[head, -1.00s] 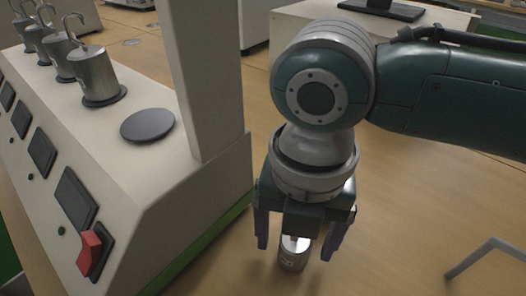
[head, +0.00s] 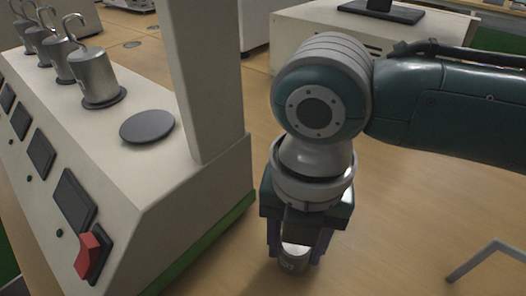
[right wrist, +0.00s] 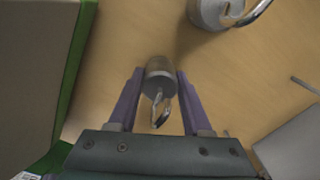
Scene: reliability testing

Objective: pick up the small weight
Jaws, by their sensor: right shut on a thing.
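The small weight is a short silver cylinder with a hook on top. In the head view the small weight (head: 293,258) stands on the wooden table at the lower middle. In the right wrist view the small weight (right wrist: 160,73) sits between the purple fingers, its hook towards the palm. My right gripper (head: 296,256) points down over it, and in the right wrist view my right gripper (right wrist: 160,85) is shut on its sides. Whether its base touches the table cannot be told. My left gripper is not in view.
A cream test machine (head: 150,215) with a post stands close left of my right gripper. Several larger hooked weights (head: 97,76) and an empty dark disc (head: 147,126) are on it. Another hooked weight (right wrist: 212,12) stands near. A grey metal frame (head: 490,252) is at right.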

